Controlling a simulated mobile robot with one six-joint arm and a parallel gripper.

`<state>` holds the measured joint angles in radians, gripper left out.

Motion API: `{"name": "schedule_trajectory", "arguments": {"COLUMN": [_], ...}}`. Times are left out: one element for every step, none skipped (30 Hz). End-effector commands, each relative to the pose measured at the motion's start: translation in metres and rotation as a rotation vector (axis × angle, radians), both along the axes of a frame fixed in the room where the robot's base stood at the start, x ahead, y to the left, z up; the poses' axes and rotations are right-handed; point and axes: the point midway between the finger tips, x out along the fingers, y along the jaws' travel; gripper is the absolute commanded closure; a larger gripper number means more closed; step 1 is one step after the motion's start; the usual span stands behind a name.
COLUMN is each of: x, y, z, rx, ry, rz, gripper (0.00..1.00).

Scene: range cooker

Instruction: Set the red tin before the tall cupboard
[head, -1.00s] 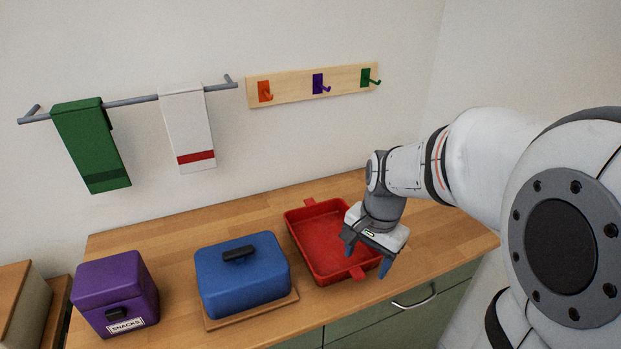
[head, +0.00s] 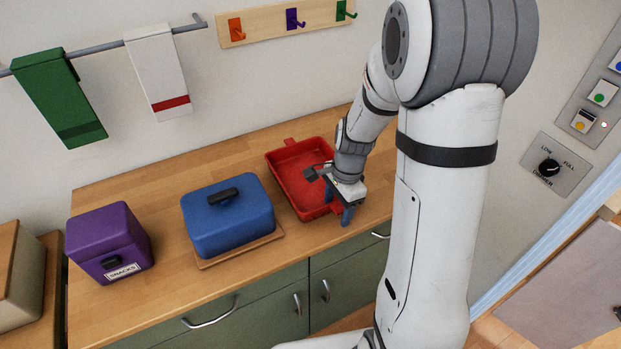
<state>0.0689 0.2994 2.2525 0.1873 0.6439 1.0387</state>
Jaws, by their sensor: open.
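The red tin (head: 297,175) is a shallow rectangular tray with a short handle at each end. It lies flat on the wooden worktop, to the right of a blue lidded box. My gripper (head: 338,204) is open and points down at the tin's near right end, around its near handle. Part of that handle and the tin's right side are hidden by the gripper and arm. I cannot tell whether the fingers touch the tin. No tall cupboard can be made out in this view.
The blue box (head: 228,222) stands on a wooden board left of the tin. A purple snacks box (head: 110,242) stands farther left. Green cupboard fronts (head: 268,308) with handles lie below the worktop (head: 165,308). Towels and hooks hang behind; a dimmer panel (head: 556,165) is on the right wall.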

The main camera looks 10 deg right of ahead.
Motion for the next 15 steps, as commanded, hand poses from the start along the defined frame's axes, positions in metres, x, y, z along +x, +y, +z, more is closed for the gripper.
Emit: {"name": "schedule_trajectory", "arguments": {"x": [-0.0004,-0.0003,-0.0001,-0.0001,0.0000,0.0000,0.0000,0.0000,0.0000,0.0001,0.0000,0.0000,0.0000,0.0000,0.0001], "y": [0.0005,0.0005,0.0006,0.0006,0.0007,0.0007,0.0008,0.0008,0.0008,0.0008,0.0009,0.0009,0.0009,0.0010,0.0010], "z": [-0.0023,-0.0030,-0.0033,-0.0033,-0.0030,-0.0030,-0.0029,-0.0029,-0.0029,-0.0028,-0.0028,-0.0028,-0.0027,-0.0027,-0.0027], "rx": [0.000,0.000,0.000,0.000,0.000,0.000,0.000,0.000,0.000,0.000,0.000,0.000,0.000,0.000,0.000], "ry": [0.001,0.000,0.000,0.000,-0.001,-0.001,-0.001,-0.001,-0.001,-0.001,-0.001,-0.001,-0.001,-0.001,-0.001], "rz": [0.001,0.001,0.001,0.001,0.001,0.001,0.001,0.002,0.002,0.002,0.002,0.002,0.002,0.002,0.002], "gripper": [0.38,0.38,0.38,0.38,0.38,0.38,0.38,0.39,0.42,0.44,0.47,0.50,0.52,0.55,0.58]}}
